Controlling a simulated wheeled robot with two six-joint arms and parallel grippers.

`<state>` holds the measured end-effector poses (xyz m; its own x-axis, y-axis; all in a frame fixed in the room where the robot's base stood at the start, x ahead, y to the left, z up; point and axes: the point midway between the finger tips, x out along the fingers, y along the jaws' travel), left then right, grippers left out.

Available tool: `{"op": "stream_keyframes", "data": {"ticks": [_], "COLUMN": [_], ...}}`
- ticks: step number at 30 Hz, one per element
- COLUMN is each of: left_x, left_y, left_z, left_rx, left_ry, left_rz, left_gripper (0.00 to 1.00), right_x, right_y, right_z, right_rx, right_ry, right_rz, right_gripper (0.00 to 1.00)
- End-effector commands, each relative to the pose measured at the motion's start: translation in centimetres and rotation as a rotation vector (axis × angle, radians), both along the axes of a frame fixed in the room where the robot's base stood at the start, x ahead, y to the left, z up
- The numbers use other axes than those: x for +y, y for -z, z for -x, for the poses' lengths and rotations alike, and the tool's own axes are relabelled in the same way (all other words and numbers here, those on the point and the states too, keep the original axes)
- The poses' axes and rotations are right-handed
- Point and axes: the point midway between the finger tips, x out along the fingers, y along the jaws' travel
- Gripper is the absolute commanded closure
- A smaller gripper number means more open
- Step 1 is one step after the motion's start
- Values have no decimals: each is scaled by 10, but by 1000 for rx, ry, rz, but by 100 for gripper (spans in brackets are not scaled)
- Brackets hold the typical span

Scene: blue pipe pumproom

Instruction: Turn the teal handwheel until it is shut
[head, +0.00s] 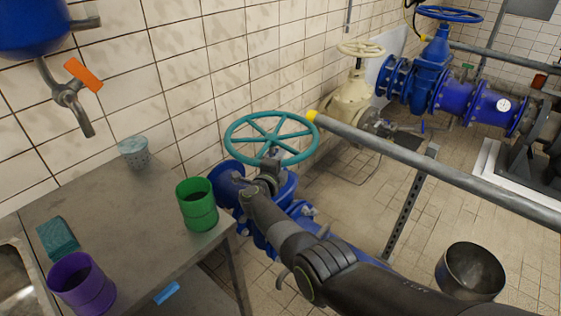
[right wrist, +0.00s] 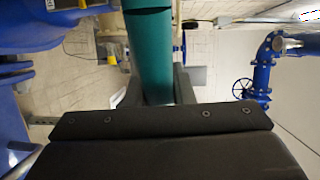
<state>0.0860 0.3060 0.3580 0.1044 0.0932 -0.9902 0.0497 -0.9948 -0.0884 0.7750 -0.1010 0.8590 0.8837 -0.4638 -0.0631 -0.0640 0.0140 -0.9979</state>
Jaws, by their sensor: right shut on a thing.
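The teal handwheel (head: 271,136) sits on top of a blue valve (head: 228,180) beside the tiled wall, right of the grey table. My right arm comes in from the lower right, and my right gripper (head: 272,162) is at the near side of the wheel. In the right wrist view, a teal bar of the wheel (right wrist: 150,50) runs between the fingers of my right gripper (right wrist: 155,88), which is shut on it. The gripper hides part of the wheel's hub and near rim. My left gripper does not show.
The grey table (head: 140,225) holds a green cup (head: 197,205), a purple cup (head: 82,284), a pale cup (head: 134,152) and a teal sponge (head: 57,238). A yellow-tipped grey rail (head: 430,170) passes just right of the wheel. A metal bucket (head: 470,272) stands lower right.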

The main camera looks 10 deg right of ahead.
Motion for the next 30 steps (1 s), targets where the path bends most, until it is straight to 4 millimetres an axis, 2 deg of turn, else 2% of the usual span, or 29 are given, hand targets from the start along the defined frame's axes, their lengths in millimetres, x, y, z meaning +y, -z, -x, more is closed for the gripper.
{"op": "stream_keyframes", "data": {"ticks": [2,3,7,15,19,30], "left_x": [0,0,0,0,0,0], "left_y": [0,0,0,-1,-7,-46], "left_z": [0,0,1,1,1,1], "left_rx": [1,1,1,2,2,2], "left_ry": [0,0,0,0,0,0], "left_rz": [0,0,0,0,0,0], "left_gripper": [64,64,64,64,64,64], "right_x": [3,3,2,1,4,25], "right_y": [1,1,1,0,-1,-7], "right_z": [0,0,0,0,5,44], "right_rx": [2,2,1,0,2,2], "right_ry": [-7,-8,-6,-3,-3,-5], "right_rz": [-6,-6,-4,-2,-2,-5], "right_gripper": [100,73,57,57,57,57]}}
